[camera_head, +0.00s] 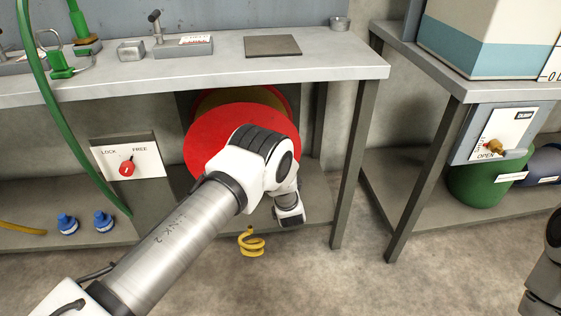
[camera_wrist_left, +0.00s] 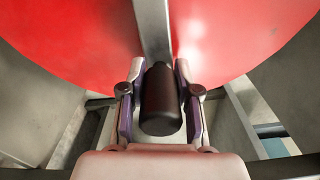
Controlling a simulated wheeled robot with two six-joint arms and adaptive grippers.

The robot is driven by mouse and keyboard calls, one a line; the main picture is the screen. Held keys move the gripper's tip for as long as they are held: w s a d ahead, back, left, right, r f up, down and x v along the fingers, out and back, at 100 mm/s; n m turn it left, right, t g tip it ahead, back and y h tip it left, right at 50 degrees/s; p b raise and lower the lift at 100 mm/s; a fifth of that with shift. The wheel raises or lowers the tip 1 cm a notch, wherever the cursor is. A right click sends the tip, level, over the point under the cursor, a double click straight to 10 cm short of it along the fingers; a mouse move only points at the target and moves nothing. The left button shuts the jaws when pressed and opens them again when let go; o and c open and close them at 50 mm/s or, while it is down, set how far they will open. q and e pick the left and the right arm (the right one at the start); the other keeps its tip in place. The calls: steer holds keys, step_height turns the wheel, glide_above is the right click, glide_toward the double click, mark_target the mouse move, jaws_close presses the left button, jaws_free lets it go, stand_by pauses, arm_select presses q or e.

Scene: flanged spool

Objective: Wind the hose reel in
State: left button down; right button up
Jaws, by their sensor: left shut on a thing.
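The red hose reel (camera_head: 225,125) sits under the bench, upright, with its round flange facing me. My left arm covers its middle and lower right. In the left wrist view the red flange (camera_wrist_left: 75,40) fills the top, and a grey crank arm (camera_wrist_left: 153,30) runs down it to a dark crank handle (camera_wrist_left: 161,100). My left gripper (camera_wrist_left: 160,95) is shut on this handle, one finger on each side. In the head view the handle and the gripper's fingers are hidden behind my arm. Part of my right arm shows at the right edge; its gripper is out of view.
A LOCK/FREE plate with a red knob (camera_head: 127,168) is left of the reel. A green hose (camera_head: 55,125) hangs at the left. A yellow coil (camera_head: 250,242) lies below the reel. A bench leg (camera_head: 353,165) stands right of it. Floor between the benches is clear.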

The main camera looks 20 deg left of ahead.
arm_select(q)
steer(key=shift+f, duration=0.1)
steer(key=c, duration=0.8)
jaws_free()
steer(key=v, duration=1.2)
steer(key=shift+f, duration=0.1)
